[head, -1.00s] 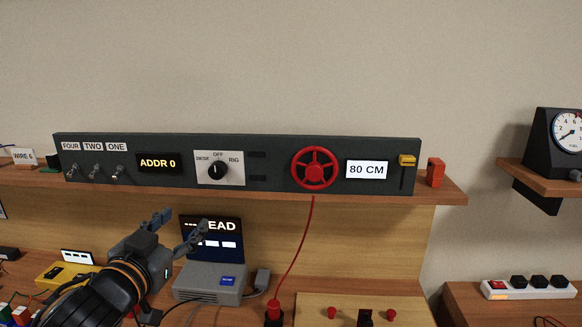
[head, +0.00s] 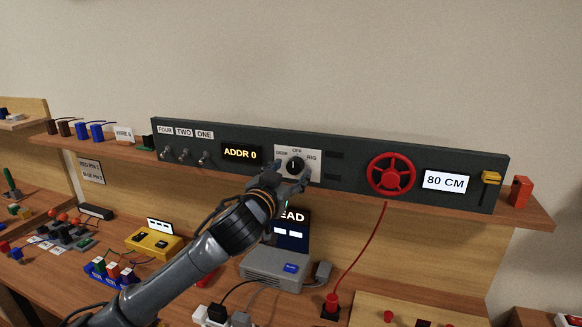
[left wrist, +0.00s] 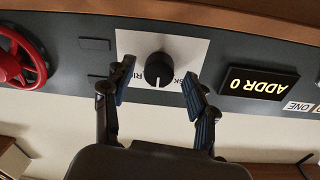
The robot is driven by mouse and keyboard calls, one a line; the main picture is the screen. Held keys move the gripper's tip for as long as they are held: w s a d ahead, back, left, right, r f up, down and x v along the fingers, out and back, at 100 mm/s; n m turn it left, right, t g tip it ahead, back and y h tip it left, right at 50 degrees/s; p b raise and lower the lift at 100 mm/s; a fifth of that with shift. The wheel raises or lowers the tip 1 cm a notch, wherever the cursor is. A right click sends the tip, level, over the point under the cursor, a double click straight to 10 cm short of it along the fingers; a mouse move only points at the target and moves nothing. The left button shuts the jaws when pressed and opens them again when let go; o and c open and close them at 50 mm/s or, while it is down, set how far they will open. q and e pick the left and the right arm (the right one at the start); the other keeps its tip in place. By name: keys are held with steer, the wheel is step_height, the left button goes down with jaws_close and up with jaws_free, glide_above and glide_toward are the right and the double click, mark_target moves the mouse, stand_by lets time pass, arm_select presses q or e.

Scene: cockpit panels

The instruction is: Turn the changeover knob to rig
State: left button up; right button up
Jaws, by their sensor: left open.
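The black changeover knob (head: 295,165) sits on a white plate labelled DESK, OFF and RIG on the dark panel. Its white mark points up toward OFF. My left gripper (head: 291,174) is at the plate with its fingers open. In the left wrist view, which is upside down, the knob (left wrist: 158,68) lies between the two spread fingertips (left wrist: 158,82), with a gap on each side. Part of the RIG and DESK lettering is hidden behind the fingers there. My right gripper is not in view.
Left of the knob are the ADDR 0 display (head: 241,153) and toggle switches (head: 184,155). Right are a red handwheel (head: 391,174), the 80 CM display (head: 445,182) and a yellow slider (head: 491,177). A grey box (head: 275,268) stands on the bench below.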

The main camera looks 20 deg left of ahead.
arm_select(q)
steer(key=shift+w, duration=0.4)
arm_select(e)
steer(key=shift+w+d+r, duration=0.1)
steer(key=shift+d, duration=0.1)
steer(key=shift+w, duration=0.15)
